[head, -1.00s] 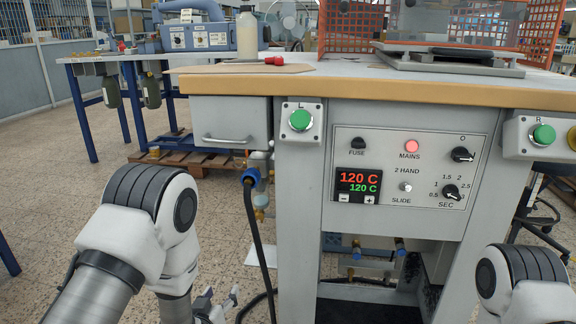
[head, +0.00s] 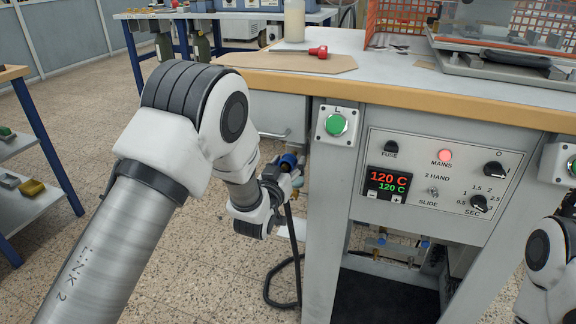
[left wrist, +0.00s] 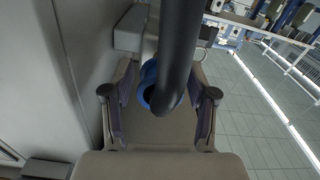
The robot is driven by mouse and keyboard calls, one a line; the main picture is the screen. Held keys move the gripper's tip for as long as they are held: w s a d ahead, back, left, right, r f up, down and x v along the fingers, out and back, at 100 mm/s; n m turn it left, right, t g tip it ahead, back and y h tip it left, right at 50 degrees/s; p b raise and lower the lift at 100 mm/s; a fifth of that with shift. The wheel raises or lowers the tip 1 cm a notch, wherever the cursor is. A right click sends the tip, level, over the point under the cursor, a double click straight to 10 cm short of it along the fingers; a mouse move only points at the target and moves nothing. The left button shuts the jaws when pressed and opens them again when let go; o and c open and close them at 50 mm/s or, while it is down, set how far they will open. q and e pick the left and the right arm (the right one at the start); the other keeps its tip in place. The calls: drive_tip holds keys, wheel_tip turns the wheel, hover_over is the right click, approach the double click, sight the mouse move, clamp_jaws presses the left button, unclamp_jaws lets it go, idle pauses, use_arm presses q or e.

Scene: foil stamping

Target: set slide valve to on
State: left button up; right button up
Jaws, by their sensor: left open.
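A blue fitting (head: 289,162), which looks like the slide valve, sits on the left side of the machine, with a black hose (head: 293,225) hanging from it. In the left wrist view the blue fitting (left wrist: 148,84) lies between my open fingers, partly hidden by the thick black hose (left wrist: 178,45). My left gripper (left wrist: 160,100) is open around it, and I see no clear finger contact. In the head view my left gripper (head: 286,178) is small and partly overlaps the fitting. My right gripper is out of view.
The machine's control panel (head: 440,170) and green left button (head: 336,124) are right of the hose. A drawer (head: 275,115) is above and behind the fitting.

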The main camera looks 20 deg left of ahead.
use_arm(q)
drive_tip(key=shift+c, duration=0.4)
clamp_jaws()
drive_tip(key=shift+w+r, duration=0.15)
drive_tip(key=shift+w, duration=0.8)
drive_tip(key=shift+o, duration=0.4)
unclamp_jaws()
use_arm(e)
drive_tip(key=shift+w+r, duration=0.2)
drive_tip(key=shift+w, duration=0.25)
use_arm(q)
drive_tip(key=s, duration=1.2)
drive_tip(key=shift+a, duration=0.2)
